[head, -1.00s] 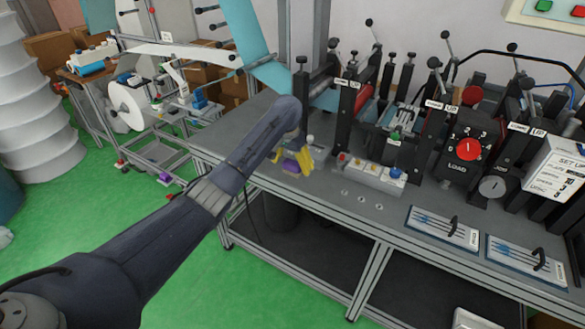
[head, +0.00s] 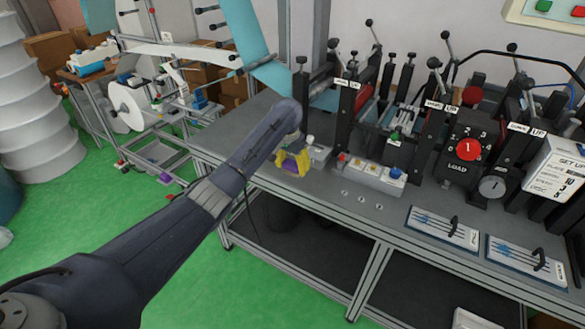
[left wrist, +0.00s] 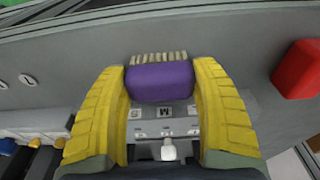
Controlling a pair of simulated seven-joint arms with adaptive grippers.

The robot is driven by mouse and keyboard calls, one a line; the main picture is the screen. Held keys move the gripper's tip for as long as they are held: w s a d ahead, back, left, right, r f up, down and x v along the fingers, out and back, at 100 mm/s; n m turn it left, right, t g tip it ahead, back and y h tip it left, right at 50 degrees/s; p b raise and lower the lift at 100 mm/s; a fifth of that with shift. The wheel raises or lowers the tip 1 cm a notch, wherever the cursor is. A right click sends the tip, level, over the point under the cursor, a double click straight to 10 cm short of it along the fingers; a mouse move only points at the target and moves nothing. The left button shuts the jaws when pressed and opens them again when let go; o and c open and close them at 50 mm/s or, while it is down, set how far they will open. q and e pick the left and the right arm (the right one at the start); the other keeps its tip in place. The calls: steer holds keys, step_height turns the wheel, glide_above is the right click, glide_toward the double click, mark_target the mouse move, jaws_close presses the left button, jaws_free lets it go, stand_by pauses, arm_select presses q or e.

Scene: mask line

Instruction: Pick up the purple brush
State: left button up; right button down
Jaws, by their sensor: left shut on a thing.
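The purple brush (left wrist: 160,83) is a rounded purple block with a row of pale bristles along its far edge in the left wrist view. It lies between the two yellow fingers of my left gripper (left wrist: 161,88), which is shut on it from both sides. In the head view the purple brush (head: 289,166) shows small between the yellow fingertips of my left gripper (head: 293,162), low over the grey table near its left part. How far it is from the table top is hard to tell. My right gripper is not in view.
A grey control box with red, yellow and blue buttons (head: 371,174) stands to the right of the gripper. The mask machine's black posts (head: 347,113) rise behind it. Two trays with blue tools (head: 443,228) lie at the table's right front. A red block (left wrist: 297,69) shows at right.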

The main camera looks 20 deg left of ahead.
mark_target(293, 162)
arm_select(q)
step_height(293, 162, up, 20)
stand_by(0.8)
